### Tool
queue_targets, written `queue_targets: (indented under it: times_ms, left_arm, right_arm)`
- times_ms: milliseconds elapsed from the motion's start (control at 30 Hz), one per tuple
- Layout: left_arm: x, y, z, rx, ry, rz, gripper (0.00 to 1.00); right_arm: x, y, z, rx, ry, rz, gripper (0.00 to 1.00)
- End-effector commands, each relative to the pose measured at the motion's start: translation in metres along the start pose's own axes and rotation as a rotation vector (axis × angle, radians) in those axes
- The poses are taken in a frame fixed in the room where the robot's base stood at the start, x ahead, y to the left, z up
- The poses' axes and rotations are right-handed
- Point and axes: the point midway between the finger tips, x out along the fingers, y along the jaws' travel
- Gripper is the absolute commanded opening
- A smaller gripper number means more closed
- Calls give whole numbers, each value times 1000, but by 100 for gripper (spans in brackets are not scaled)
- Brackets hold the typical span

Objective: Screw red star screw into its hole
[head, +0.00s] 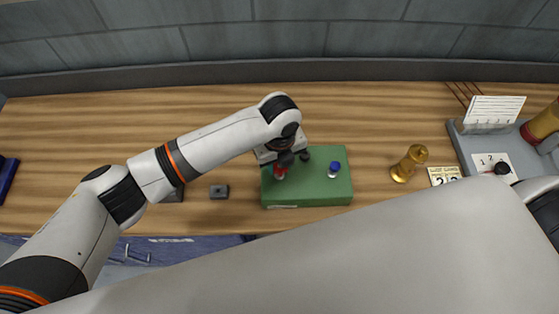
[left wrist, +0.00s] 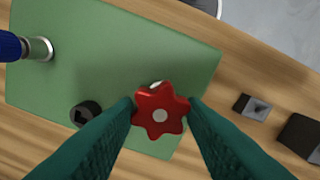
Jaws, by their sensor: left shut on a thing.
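The red star screw (left wrist: 160,118) is between the green fingers of my left gripper (left wrist: 161,107), which is shut on it. In the head view the red screw (head: 280,173) shows below my left gripper (head: 284,161), at the left part of the green block (head: 310,193). A small pale piece shows at the screw's upper edge in the wrist view; the star head hides what is beneath it. I cannot tell how deep the screw sits. The green block (left wrist: 125,50) also fills much of the wrist view. My right gripper is not in view.
A blue-topped screw (head: 334,169) stands upright on the block, and a black ring-shaped socket (left wrist: 86,113) is nearby. A small dark block (head: 219,191) lies left on the wooden table. A brass piece (head: 408,163) and a grey tray (head: 467,154) are to the right.

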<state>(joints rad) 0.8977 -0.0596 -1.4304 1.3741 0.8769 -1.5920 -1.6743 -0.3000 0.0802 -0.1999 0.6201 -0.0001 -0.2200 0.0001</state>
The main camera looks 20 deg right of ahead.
Motion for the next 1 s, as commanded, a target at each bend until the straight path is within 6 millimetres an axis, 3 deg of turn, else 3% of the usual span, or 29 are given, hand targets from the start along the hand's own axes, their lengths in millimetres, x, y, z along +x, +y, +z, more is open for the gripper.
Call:
queue_targets:
  times_ms: [167,500,833,967,1000]
  left_arm:
    - [0,0,0,4,0,-1,9]
    - [1,0,0,376,1,-2,9]
    - [1,0,0,412,-1,-1,9]
    - [2,0,0,565,2,-2,9]
    - [0,0,0,554,0,-1,44]
  right_arm:
    - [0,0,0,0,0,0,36]
    - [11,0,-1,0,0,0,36]
    - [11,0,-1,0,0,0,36]
    - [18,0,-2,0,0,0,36]
    - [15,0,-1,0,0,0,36]
